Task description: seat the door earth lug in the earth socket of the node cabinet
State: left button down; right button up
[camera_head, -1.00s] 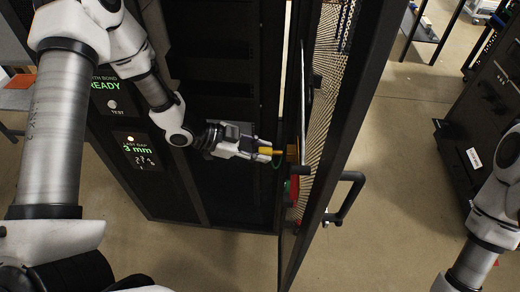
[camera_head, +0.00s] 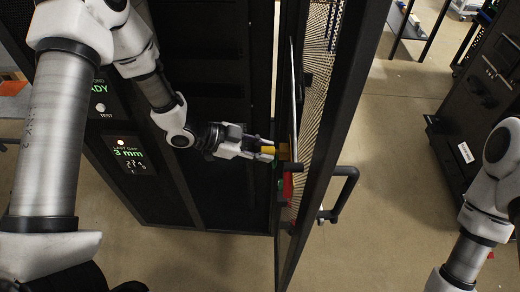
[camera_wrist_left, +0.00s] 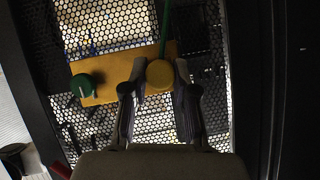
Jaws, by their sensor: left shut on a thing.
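My left gripper (camera_head: 268,151) is shut on the yellow door earth lug (camera_head: 267,149), at the gap between the node cabinet (camera_head: 205,100) and its open mesh door (camera_head: 312,110). In the left wrist view the lug's round yellow end (camera_wrist_left: 160,74) sits between the two fingertips, with a green cable (camera_wrist_left: 166,30) running up from it. Behind it is a yellow plate (camera_wrist_left: 110,78) on the mesh, carrying a round green knob (camera_wrist_left: 82,86). I cannot tell whether the lug touches the plate. The earth socket is not clearly made out. My right gripper is out of view.
The door has a black handle (camera_head: 342,195) on its outer side. A panel on the cabinet front reads "3 mm" (camera_head: 128,153) beneath a lit lamp (camera_head: 121,142). Another dark cabinet (camera_head: 480,110) stands at right. Open floor (camera_head: 390,180) lies between.

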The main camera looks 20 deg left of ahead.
pick_arm(q)
jog(key=shift+w+d, duration=0.15)
jog(key=shift+d, duration=0.2)
jog(key=c, duration=0.8)
grip_release()
jog(key=shift+r, duration=0.1)
jog(key=shift+v, duration=5.9)
